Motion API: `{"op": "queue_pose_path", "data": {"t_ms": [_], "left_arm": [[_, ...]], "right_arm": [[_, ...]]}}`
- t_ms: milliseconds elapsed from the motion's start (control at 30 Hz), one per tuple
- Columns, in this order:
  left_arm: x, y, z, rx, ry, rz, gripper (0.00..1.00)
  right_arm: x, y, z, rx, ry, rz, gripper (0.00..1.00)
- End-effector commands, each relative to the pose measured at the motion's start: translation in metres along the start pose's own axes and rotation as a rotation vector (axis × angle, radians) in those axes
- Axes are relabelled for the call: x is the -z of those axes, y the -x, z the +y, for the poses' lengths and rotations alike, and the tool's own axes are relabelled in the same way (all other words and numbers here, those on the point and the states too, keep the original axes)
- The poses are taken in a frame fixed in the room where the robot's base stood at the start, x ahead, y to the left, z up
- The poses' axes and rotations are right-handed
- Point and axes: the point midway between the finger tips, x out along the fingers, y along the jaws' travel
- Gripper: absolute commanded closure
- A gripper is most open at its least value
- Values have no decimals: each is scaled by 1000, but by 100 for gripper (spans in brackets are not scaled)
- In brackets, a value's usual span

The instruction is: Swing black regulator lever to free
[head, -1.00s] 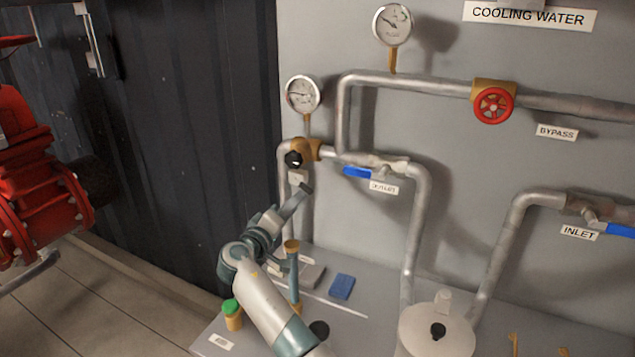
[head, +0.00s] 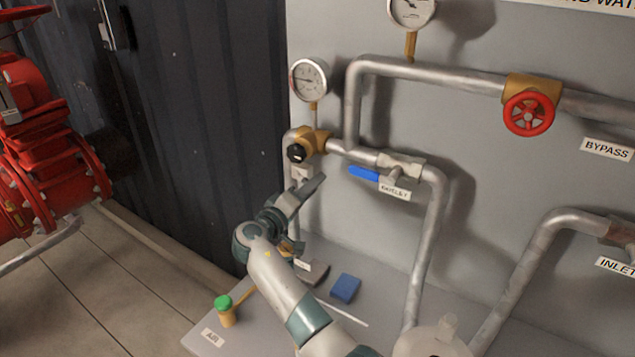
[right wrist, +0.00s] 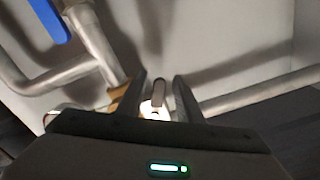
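The regulator is a brass body (head: 316,138) with a round black knob (head: 297,152) on its front, on the left end of the outlet pipe under a gauge. My right gripper (head: 315,185) is just below it, fingers pointing up toward the pipework. In the right wrist view my right gripper (right wrist: 160,92) has its two dark fingers apart. A small dark grey lever-like piece (right wrist: 158,93) shows between them, with a gap on each side. I cannot tell whether it is the regulator lever. Brass (right wrist: 118,103) shows left of the fingers. My left gripper is not in view.
The blue outlet handle (head: 363,174) is close to the right of the regulator. The red bypass wheel (head: 529,114) and a large red pump (head: 50,150) stand farther off.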

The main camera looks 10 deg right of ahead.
Motion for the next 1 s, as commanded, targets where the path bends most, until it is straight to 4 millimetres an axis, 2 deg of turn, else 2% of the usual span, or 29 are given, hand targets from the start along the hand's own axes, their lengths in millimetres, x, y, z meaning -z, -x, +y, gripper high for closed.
{"op": "queue_pose_path", "data": {"t_ms": [267, 400, 433, 733, 1000], "left_arm": [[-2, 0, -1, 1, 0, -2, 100], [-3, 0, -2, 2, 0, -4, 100], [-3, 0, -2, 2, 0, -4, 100], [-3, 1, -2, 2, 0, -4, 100], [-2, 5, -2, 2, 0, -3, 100]], "right_arm": [[0, 0, 0, 0, 0, 0, 67], [0, 0, 0, 0, 0, 0, 98], [0, 0, 0, 0, 0, 0, 100], [0, 0, 1, 0, 15, 0, 100], [0, 0, 6, 0, 118, -1, 100]]}}
